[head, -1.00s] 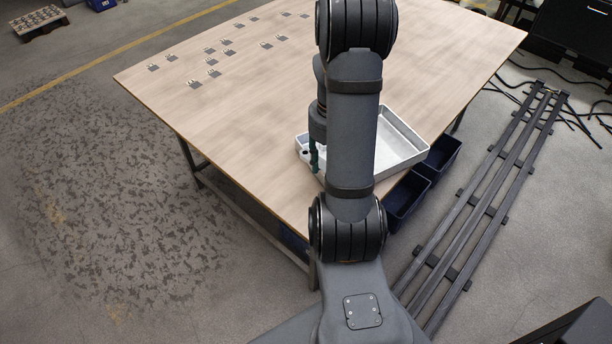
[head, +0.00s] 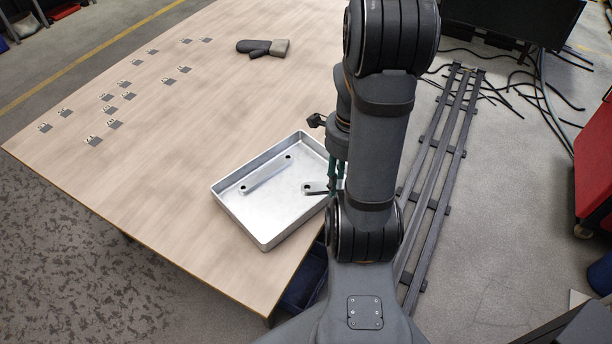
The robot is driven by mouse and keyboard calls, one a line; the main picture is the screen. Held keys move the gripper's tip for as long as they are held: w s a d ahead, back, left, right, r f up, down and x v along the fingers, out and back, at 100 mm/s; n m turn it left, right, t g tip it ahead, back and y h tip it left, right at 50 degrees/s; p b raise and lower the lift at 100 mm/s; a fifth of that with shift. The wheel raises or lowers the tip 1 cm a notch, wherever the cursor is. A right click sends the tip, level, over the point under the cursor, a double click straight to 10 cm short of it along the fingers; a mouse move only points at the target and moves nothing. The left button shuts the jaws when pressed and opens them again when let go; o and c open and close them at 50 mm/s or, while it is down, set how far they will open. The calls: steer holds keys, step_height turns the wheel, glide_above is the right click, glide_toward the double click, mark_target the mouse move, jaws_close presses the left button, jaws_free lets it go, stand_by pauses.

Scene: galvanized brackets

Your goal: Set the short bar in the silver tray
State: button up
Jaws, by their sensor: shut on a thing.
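The silver tray (head: 239,222) sits on the wooden table near its front right edge. A long pale metal bar (head: 266,174) with a dark hole at each end lies inside it. My gripper (head: 334,184), with teal fingers, is at the tray's right side, partly hidden behind my arm. It is shut on a short bar (head: 316,191), which sticks out leftward from the fingers over the tray floor, with a dark hole near its far end. I cannot tell whether the short bar touches the tray floor.
Several small galvanized brackets (head: 93,140) stand spread along the table's left part. A grey glove (head: 262,47) lies toward the back. Dark blue bins (head: 300,286) are below the table's front edge. The table between brackets and tray is clear. Dark rails (head: 440,150) lie on the floor at right.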

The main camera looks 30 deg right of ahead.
steer(key=shift+a+n, duration=0.25)
steer(key=shift+n, duration=0.85)
steer(key=shift+w+a+f+n, duration=0.1)
steer(key=shift+w+a+n, duration=0.1)
steer(key=shift+n, duration=0.1)
glide_above(298, 202)
step_height(298, 202, down, 7)
steer(key=shift+w+r, duration=0.1)
steer(key=shift+r, duration=0.05)
steer(key=shift+f+b, duration=0.3)
steer(key=shift+f, duration=1.7)
steer(key=shift+f, duration=0.1)
steer(key=shift+f+b, duration=0.15)
steer(key=shift+b, duration=0.15)
steer(key=o, duration=1.2)
steer(key=shift+o, duration=0.6)
